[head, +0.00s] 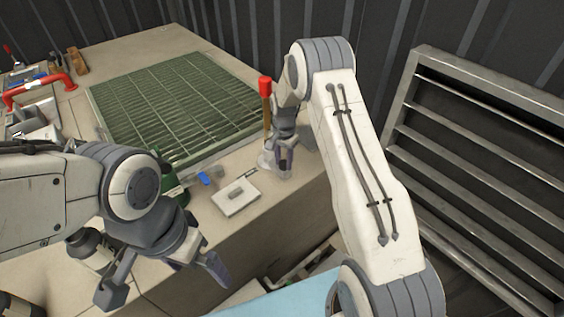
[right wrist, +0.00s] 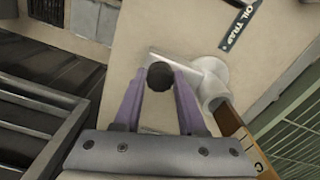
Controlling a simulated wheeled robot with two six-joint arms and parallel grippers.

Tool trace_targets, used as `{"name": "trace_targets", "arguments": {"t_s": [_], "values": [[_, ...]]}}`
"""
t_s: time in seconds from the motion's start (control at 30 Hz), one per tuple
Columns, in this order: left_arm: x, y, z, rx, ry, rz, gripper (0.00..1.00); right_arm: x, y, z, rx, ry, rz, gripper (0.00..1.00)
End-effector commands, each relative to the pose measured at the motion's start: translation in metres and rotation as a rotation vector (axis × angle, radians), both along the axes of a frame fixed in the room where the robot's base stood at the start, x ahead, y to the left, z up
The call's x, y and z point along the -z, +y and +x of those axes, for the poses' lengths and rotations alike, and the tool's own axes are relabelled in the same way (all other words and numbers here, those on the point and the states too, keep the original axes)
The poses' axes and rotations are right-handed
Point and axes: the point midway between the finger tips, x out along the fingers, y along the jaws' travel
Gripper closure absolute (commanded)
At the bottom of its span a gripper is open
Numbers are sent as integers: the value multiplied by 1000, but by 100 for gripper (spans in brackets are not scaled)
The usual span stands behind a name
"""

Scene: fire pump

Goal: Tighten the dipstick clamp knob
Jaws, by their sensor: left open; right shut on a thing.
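The dipstick clamp knob (right wrist: 160,77) is a small round black knob in the right wrist view. My right gripper (right wrist: 159,85) has its purple fingers closed on the knob from both sides. In the head view, the right gripper (head: 284,165) hangs over the bench near its front edge and hides the knob. The pale clamp (right wrist: 213,82) reaches from the knob to a brown dipstick (right wrist: 238,130) with markings. In the head view the dipstick (head: 266,112) stands upright with a red top. My left gripper (head: 163,278) is open and empty, in front of the bench.
A green grate (head: 170,105) covers much of the bench top. A white plate (head: 235,195) and a small blue item (head: 203,178) lie left of the right gripper. A red pipe handle (head: 40,90) is at far left. A slatted metal rack (head: 480,150) stands at right.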

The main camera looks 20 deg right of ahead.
Motion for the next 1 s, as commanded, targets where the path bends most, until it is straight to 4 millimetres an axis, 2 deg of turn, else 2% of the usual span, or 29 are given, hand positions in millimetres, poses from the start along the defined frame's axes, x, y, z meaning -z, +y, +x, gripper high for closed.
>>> {"name": "trace_targets", "arguments": {"t_s": [0.03, 0.27, 0.3, 0.33, 0.37, 0.77, 0.87, 1.0], "values": [[0, 0, 0, 0, 0, 0, 0, 4, 0, -7, 4, 21, 2, 100], [0, 0, 0, 0, 0, 0, 0, 4, 0, -7, 3, 21, 2, 100], [0, 0, 0, 0, 0, 0, 0, 4, 0, -7, 3, 22, 2, 48], [0, 0, 0, 0, 0, 0, 0, 4, 0, -7, 3, 21, 2, 37], [0, 0, 0, 0, 0, 0, 0, 3, 0, -6, 3, 20, 1, 30], [2, 0, 0, 0, 0, 0, 0, -5, 1, -2, 0, 7, 1, 30], [6, 0, 0, 0, 0, 0, 0, -19, 2, -1, -1, 4, 1, 30], [12, 0, 0, 0, 0, 0, 0, -47, 2, -2, -2, 4, 1, 30]]}}
